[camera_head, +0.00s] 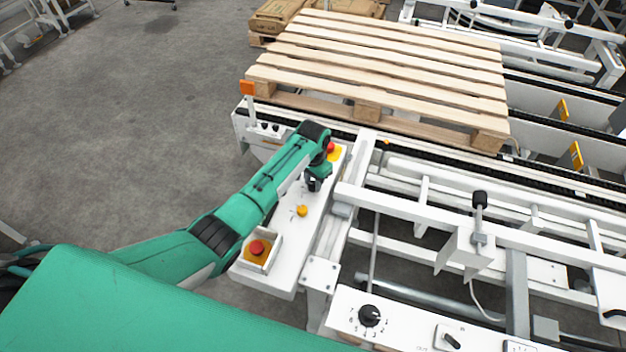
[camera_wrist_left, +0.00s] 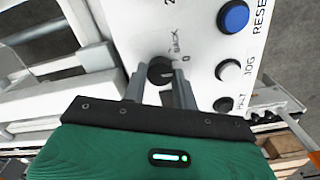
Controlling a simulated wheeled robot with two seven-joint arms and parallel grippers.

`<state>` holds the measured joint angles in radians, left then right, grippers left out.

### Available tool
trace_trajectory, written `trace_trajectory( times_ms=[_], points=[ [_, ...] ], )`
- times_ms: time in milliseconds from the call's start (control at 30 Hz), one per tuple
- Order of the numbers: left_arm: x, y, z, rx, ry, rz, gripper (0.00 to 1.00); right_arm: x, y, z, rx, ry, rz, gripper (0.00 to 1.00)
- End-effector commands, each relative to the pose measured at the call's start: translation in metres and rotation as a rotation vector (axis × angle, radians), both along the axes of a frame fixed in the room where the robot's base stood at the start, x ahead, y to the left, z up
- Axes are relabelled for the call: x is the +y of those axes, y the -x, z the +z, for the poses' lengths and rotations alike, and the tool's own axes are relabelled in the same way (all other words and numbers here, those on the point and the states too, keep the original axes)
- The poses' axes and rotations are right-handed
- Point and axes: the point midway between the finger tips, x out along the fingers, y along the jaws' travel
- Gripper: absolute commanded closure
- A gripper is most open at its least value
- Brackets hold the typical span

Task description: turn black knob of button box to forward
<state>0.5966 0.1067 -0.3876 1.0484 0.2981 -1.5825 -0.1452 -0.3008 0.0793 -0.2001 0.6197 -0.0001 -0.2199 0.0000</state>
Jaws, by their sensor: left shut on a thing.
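The white button box (camera_head: 311,222) stands at the near left end of the conveyor frame. My left arm reaches over it from the left, and my left gripper (camera_head: 317,184) is low over its panel. In the left wrist view the black knob (camera_wrist_left: 159,70) sits between the two fingers of the left gripper (camera_wrist_left: 160,86), which are shut on it. The words BACK and 0 show beside the knob. The forward mark is not visible, and I cannot tell the knob's exact pointing. In the head view the gripper hides the knob. My right gripper is not in view.
On the panel are a blue button (camera_wrist_left: 233,16), a white button (camera_wrist_left: 229,70) and a black button (camera_wrist_left: 223,104). A red emergency stop (camera_head: 257,247) and a yellow button (camera_head: 302,210) lie nearby. A wooden pallet (camera_head: 390,68) rests on the conveyor. Floor at left is clear.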

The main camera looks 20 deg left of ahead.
Motion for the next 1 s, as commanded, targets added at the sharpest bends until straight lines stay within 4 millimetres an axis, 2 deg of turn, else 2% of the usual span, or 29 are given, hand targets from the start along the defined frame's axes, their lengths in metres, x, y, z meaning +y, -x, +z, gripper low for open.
trace_trajectory(
  times_ms=[500, 1000],
  points=[
    [0.000, 0.000, 0.003, 0.000, -0.001, -0.389, 0.94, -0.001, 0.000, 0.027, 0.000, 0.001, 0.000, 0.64],
    [-0.001, 0.000, 0.002, -0.002, 0.000, -0.698, 0.94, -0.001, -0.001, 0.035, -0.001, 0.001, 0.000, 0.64]
  ],
)
